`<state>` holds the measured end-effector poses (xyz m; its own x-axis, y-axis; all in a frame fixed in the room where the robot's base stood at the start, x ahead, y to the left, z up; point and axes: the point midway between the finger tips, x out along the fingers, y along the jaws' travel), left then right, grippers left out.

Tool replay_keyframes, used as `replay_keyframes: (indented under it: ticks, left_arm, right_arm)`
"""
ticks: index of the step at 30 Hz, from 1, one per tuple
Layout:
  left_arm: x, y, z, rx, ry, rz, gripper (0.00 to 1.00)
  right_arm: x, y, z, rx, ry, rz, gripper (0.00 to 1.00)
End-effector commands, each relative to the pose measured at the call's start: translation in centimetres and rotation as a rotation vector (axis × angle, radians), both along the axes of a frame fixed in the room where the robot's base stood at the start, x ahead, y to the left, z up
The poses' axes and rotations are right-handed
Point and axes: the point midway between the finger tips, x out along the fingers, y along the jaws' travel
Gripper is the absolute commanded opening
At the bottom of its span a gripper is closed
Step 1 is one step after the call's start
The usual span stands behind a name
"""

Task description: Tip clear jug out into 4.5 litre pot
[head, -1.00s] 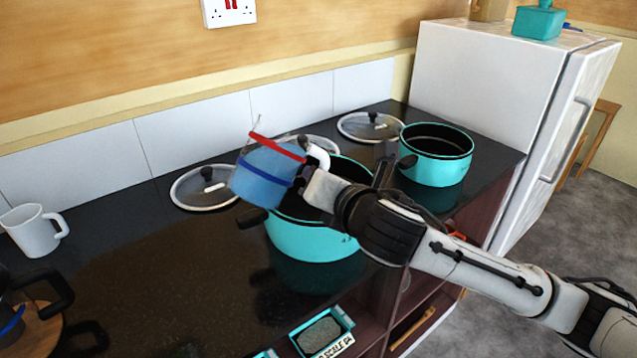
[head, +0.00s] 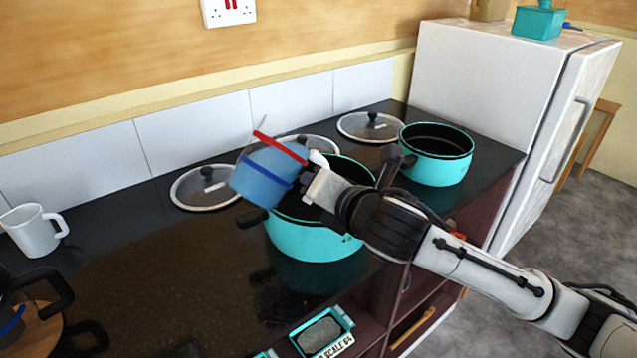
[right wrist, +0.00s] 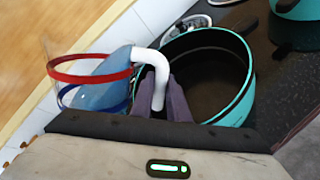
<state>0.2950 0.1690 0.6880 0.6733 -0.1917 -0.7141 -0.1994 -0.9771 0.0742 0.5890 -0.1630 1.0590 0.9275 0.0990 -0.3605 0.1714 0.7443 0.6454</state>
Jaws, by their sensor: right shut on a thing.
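The clear jug (head: 268,178) has a red band at its rim, a blue band lower down and bluish contents. It is tilted in the head view, above the left side of the large turquoise pot (head: 312,241). My right gripper (head: 312,180) is shut on its white handle. The right wrist view shows the jug (right wrist: 103,92) left of my gripper (right wrist: 160,95), with the dark inside of the pot (right wrist: 238,105) to the right. No stream of liquid shows. The pot's near wall is clear, while my arm hides part of its rim. My left gripper is not in view.
A smaller turquoise pot (head: 437,170) stands to the right near the white fridge (head: 490,95). Glass lids (head: 205,188) lie along the tiled wall. A white mug (head: 33,232) stands at the left. A scale (head: 321,333) sits at the front edge. The counter's middle left is clear.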

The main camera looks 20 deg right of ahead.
Motion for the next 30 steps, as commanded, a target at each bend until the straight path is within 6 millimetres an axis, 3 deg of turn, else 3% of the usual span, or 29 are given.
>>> replay_keyframes:
  ticks: [30]
  left_arm:
    - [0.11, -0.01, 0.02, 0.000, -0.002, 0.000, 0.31]
  right_arm:
    - [-0.23, 0.60, -0.59, 0.112, 0.044, 0.004, 0.00]
